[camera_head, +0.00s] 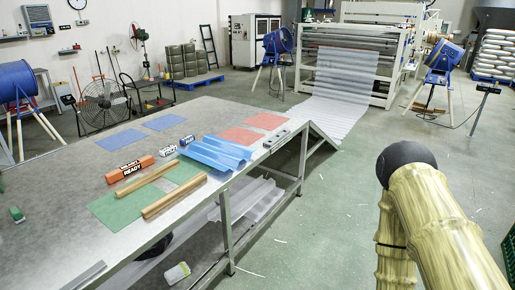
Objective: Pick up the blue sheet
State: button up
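The blue sheet (215,153) is light blue and corrugated. It lies near the right edge of the grey table (55,165), with its ridges visible. Two flat, darker blue patches (121,140) and (164,122) lie further back on the table. My gripper is not in view, so I cannot see whether it is open or shut.
Two wooden bars lie on a green patch (104,209) in front of the blue sheet. An orange "READY" block (130,169) and small labelled blocks stand left of it. A red patch (240,136) lies behind. Green floor (350,190) is open right of the table.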

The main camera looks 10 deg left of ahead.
aim_at(221, 153)
jog(key=z, duration=0.4)
jog(key=i, duration=1.95)
jog(key=u, duration=0.95)
